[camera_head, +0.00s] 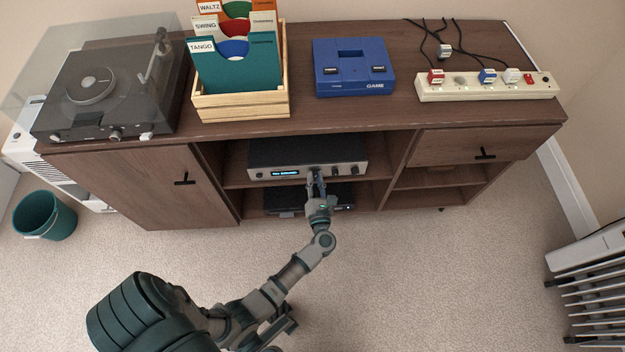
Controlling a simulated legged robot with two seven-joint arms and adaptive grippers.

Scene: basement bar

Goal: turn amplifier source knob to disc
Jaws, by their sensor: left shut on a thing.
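The amplifier (290,152) is a dark box with a silver front on the upper shelf of the cabinet's open middle bay. A small lit blue display (286,172) is on the left of its front; its text is too small to read. My left gripper (316,176) is at the middle of the front, its fingers shut on a knob there. The fingers hide most of that knob and its markings, so I cannot tell its setting. My right gripper is not in view.
A second dark device (286,202) lies on the shelf below, partly behind my left gripper. The wooden cabinet top (350,112) overhangs the bay. On top are a turntable (105,88), a record crate (240,107), a blue console (353,62) and a power strip (480,88).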

